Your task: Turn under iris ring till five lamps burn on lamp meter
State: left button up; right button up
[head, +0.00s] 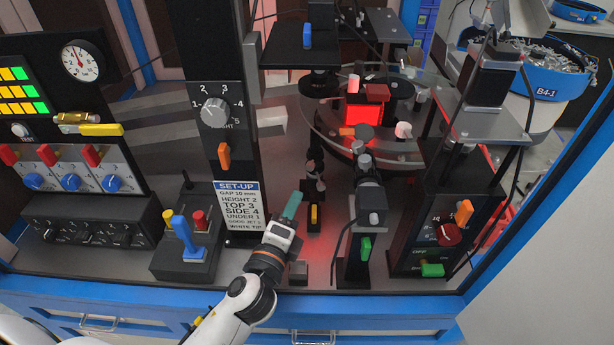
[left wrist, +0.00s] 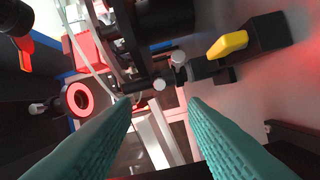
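The dark upright unit (head: 315,168) beneath the clear disc looks like the under camera. In the left wrist view a black cylinder (left wrist: 165,18) with pale-headed pins below it seems to be part of it; I cannot tell for sure which part is the iris ring. My left gripper (head: 292,206) has teal fingers and is just in front of and left of this unit. In the left wrist view the fingers (left wrist: 160,104) are spread with nothing between them. The lamp panel (head: 22,92) at far left shows rows of yellow and green lamps. My right gripper is out of view.
A yellow lever (head: 314,215) stands before the unit. A camera on a post (head: 371,203) with a green knob is close to the right. The set-up card (head: 237,205) is on the column at left. A clear disc (head: 400,150) carries a red-lit block.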

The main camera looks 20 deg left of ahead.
aim_at(309, 169)
pick_arm(q)
jog(key=w+p, duration=0.2)
jog(key=w, duration=0.9)
jog(key=shift+s, duration=0.1)
jog(key=shift+c, duration=0.5)
